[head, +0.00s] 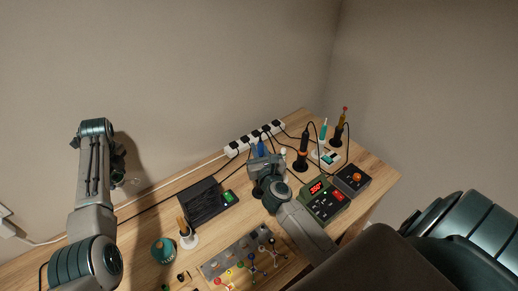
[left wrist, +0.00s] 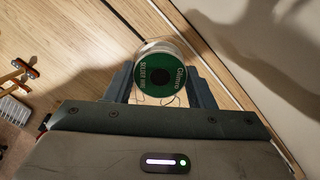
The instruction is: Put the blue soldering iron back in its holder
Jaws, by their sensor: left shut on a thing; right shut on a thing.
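My left gripper (left wrist: 159,68) is shut on a solder wire spool (left wrist: 143,72) with a green label, held between its two fingers in the left wrist view. In the head view, my left arm stands up at the left, in front of the wall. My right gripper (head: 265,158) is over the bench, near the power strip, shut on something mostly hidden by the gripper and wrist. I cannot tell whether that is the blue soldering iron. A slim light-blue tool (head: 323,130) stands upright at the white station (head: 329,160) at the back right. I cannot make out an empty holder.
An orange-and-black iron (head: 303,143) stands right of my right gripper. A green meter with red digits (head: 321,196) and a dark box (head: 352,179) lie nearby. A black unit (head: 204,203), power strip (head: 255,138), teal round container (head: 163,250) and grey tray (head: 225,263) fill the rest.

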